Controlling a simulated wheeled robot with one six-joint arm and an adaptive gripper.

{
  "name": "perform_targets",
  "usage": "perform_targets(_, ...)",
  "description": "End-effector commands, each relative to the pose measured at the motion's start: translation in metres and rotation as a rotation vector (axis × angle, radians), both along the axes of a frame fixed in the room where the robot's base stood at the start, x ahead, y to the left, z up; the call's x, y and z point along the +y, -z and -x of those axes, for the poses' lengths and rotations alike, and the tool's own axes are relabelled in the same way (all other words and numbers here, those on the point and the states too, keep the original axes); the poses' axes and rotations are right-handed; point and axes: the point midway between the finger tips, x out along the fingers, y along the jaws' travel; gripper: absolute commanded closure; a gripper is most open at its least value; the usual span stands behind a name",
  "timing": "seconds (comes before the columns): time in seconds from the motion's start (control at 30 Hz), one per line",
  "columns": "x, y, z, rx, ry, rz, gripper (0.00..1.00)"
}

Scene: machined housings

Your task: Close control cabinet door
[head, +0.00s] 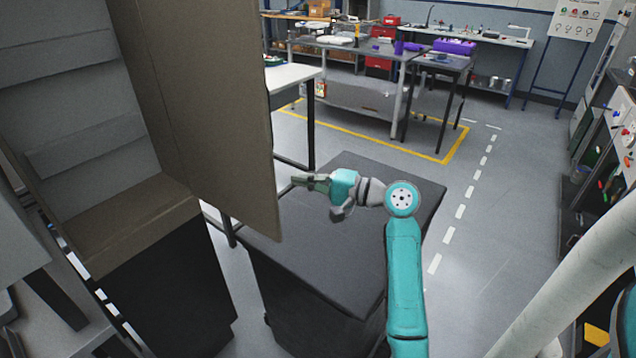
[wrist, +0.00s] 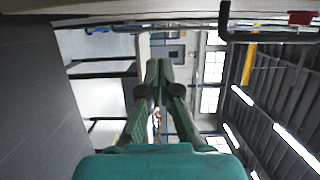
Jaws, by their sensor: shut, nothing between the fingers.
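The control cabinet (head: 85,130) stands open at the left of the head view, with its grey shelved inside showing. Its brown-grey door (head: 215,110) stands swung out toward the room. My gripper (head: 297,181) is to the right of the door's free edge, apart from it in the picture, and points left toward it. In the wrist view my gripper (wrist: 158,65) has its fingertips together with nothing between them. The contact between gripper and door cannot be judged for depth.
A dark flat-topped cart surface (head: 330,240) lies below my arm. A white table (head: 292,75) stands behind the door. Workbenches (head: 350,50) with tools stand at the back. Grey floor (head: 500,220) with dashed white lines is free at the right.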

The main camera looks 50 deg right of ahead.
Motion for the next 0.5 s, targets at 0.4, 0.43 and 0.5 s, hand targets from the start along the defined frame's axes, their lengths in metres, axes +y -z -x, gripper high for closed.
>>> perform_targets(0.4, 0.042, 0.001, -0.032, 0.0, -0.001, 0.0, 1.0)
perform_targets(0.43, 0.044, 0.001, -0.032, 0.001, 0.0, -0.001, 1.0)
perform_targets(0.5, 0.048, 0.001, -0.031, 0.0, 0.0, 0.0, 1.0)
